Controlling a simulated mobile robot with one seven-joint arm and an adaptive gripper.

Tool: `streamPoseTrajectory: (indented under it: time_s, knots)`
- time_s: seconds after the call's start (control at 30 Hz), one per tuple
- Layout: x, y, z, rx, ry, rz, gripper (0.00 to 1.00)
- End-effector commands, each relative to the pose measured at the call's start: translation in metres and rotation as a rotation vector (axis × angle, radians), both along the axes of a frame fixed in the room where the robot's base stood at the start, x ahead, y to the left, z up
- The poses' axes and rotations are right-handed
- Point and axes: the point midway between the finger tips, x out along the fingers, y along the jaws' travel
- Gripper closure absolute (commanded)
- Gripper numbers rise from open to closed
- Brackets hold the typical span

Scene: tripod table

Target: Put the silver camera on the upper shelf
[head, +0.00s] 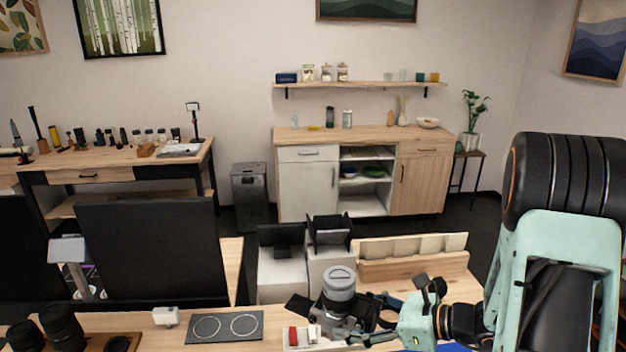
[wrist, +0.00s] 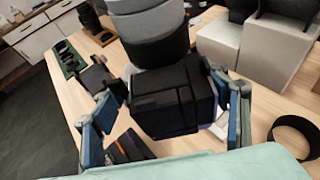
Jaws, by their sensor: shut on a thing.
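The silver camera (head: 339,284) is low in the middle of the head view, its big ringed grey lens pointing up. In the wrist view its dark boxy body (wrist: 168,100) sits between the two blue-padded fingers, with the grey lens beyond it. My gripper (head: 362,328) is shut on this body from the right; it also shows in the wrist view (wrist: 166,118). I cannot tell whether the camera touches the table. A long wooden wall shelf (head: 360,84) hangs at the back above a cabinet, holding jars, cups and a dark blue box.
The near wooden table (head: 145,324) holds dark lenses (head: 62,326), a two-ring pad (head: 225,326) and white stands (head: 283,275) close behind the camera. A black ring (wrist: 294,136) lies right of my gripper in the wrist view. The cabinet (head: 307,180) has open lower shelves.

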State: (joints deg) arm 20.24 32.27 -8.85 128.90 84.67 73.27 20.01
Motion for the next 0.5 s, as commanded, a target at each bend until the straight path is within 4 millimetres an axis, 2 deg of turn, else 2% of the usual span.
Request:
streamPoseTrajectory:
  time_s: [0.1, 0.2, 0.5]
  knots:
    - [0.013, -0.025, -0.003, 0.003, -0.003, -0.064, 0.80]
    - [0.020, -0.038, -0.006, 0.002, -0.003, -0.099, 0.80]
    - [0.024, -0.049, -0.010, 0.000, -0.003, -0.128, 0.80]
